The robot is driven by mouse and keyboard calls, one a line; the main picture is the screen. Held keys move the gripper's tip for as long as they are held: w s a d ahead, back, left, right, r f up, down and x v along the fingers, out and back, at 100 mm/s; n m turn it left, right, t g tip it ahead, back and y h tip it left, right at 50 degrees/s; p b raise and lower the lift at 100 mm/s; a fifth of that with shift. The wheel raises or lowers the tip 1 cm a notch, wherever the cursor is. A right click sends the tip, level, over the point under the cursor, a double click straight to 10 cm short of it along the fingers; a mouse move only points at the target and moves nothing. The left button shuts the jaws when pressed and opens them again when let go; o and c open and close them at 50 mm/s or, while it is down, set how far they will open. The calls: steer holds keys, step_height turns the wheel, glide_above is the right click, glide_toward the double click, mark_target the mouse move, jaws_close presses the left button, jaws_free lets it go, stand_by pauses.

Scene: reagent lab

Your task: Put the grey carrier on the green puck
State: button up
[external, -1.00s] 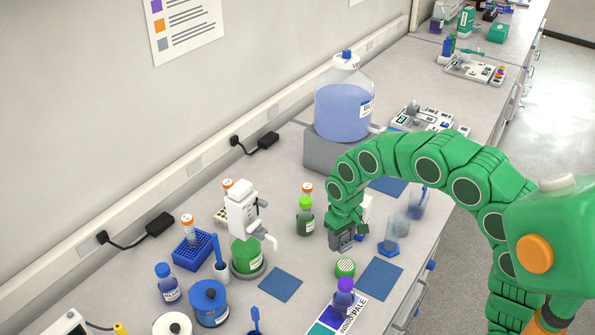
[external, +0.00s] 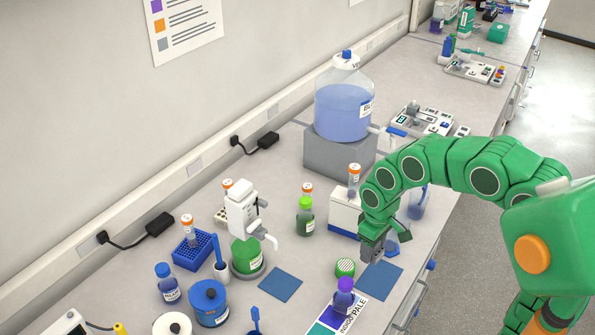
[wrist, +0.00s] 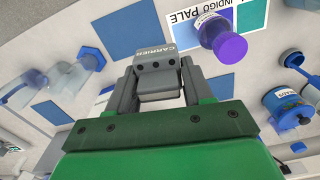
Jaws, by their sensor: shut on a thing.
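My gripper (external: 375,243) is shut on the grey carrier (wrist: 158,70), a small grey block marked "CARRIER" that shows between the fingers in the wrist view. In the external view the carrier (external: 371,254) hangs below my gripper, apparently above the bench. The green puck (external: 345,267), a short round piece with a striped pale top, sits on the bench just left of and in front of the carrier. They look apart. I cannot make out the puck in the wrist view.
A purple-capped bottle (external: 343,297) stands on the colour card (external: 330,318) in front of the puck. Blue mats lie to the right (external: 380,280) and left (external: 280,285). A green-capped bottle (external: 305,220) and a white box (external: 345,215) stand behind. A clear vessel (external: 417,203) is at right.

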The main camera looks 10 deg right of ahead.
steer(key=s+d+r+n, duration=0.1)
steer(key=s+d+n, duration=0.1)
steer(key=s+d, duration=0.15)
glide_above(344, 264)
steer(key=s, duration=0.1)
steer(key=f, duration=0.8)
steer(key=shift+d, duration=0.35)
steer(key=shift+w+a+f, duration=0.3)
steer(key=shift+w+f, duration=0.2)
steer(key=shift+f, duration=1.8)
steer(key=shift+f, duration=0.2)
steer(key=o, duration=1)
steer(key=shift+r, duration=0.1)
step_height(344, 264, up, 12)
steer(key=shift+r, duration=0.1)
